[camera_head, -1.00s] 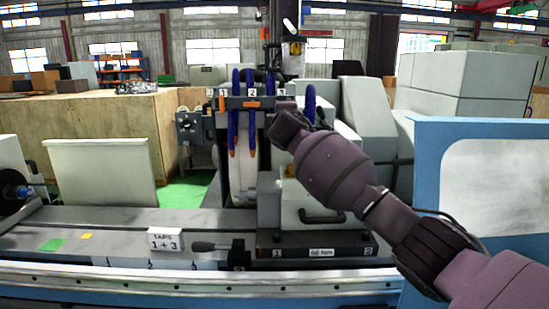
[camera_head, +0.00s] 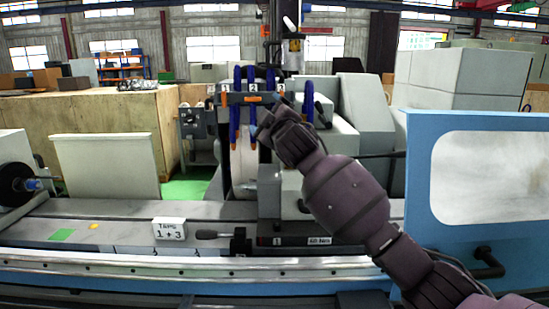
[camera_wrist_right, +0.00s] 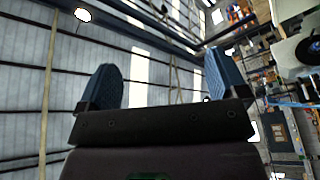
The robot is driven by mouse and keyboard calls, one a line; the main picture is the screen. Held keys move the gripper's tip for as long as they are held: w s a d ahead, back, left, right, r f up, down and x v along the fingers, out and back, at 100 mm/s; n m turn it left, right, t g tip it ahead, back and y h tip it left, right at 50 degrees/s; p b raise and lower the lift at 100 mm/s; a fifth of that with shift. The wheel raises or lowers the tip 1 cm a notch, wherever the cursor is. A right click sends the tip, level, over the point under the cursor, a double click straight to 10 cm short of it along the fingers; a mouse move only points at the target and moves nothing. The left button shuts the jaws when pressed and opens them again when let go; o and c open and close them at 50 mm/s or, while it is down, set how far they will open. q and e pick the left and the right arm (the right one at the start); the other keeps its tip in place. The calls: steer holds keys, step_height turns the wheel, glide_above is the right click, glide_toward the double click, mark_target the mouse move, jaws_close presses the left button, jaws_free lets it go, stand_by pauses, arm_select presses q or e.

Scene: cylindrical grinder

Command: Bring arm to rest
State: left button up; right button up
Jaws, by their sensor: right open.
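My right arm (camera_head: 345,200) comes in from the lower right in the head view and reaches up and left in front of the grinder (camera_head: 350,100). Its gripper (camera_head: 266,122) is raised in front of the blue coolant hoses with orange tips (camera_head: 252,135), hiding part of them; I cannot tell the gap between them. In the right wrist view the two blue fingers of the right gripper (camera_wrist_right: 162,85) stand wide apart with nothing between them. My left gripper is in neither view.
A "TAPS 1 + 3" sign (camera_head: 170,230) stands on the machine table. A black lever (camera_head: 215,234) lies beside it. The blue-framed door panel (camera_head: 420,180) is close on the right of my arm. The left part of the table (camera_head: 110,215) is mostly clear.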

steer(key=s+d+f+m+h, duration=0.1)
steer(key=s+d+f+m, duration=0.35)
steer(key=f, duration=0.65)
steer(key=s+d+f+m+g+h+b, duration=0.1)
steer(key=s+d+f+m, duration=0.1)
steer(key=s+d+f, duration=0.65)
steer(key=s+d+f+m+h, duration=0.1)
steer(key=s+d+f+m, duration=0.25)
steer(key=f, duration=0.85)
steer(key=s+d+f+m+g+h, duration=0.1)
steer(key=s+d+f, duration=0.3)
steer(key=s+f, duration=0.4)
steer(key=s+d+f+m+g+h+b, duration=0.1)
steer(key=s+d+f+g+h, duration=0.1)
steer(key=s+f, duration=0.7)
steer(key=s+d+f+m+g+h, duration=0.1)
steer(key=s+d+f, duration=0.5)
steer(key=s, duration=0.6)
step_height(320, 180, down, 2)
steer(key=shift+d+f+m+g+b, duration=0.3)
steer(key=shift+m+g, duration=0.3)
steer(key=shift+g, duration=0.4)
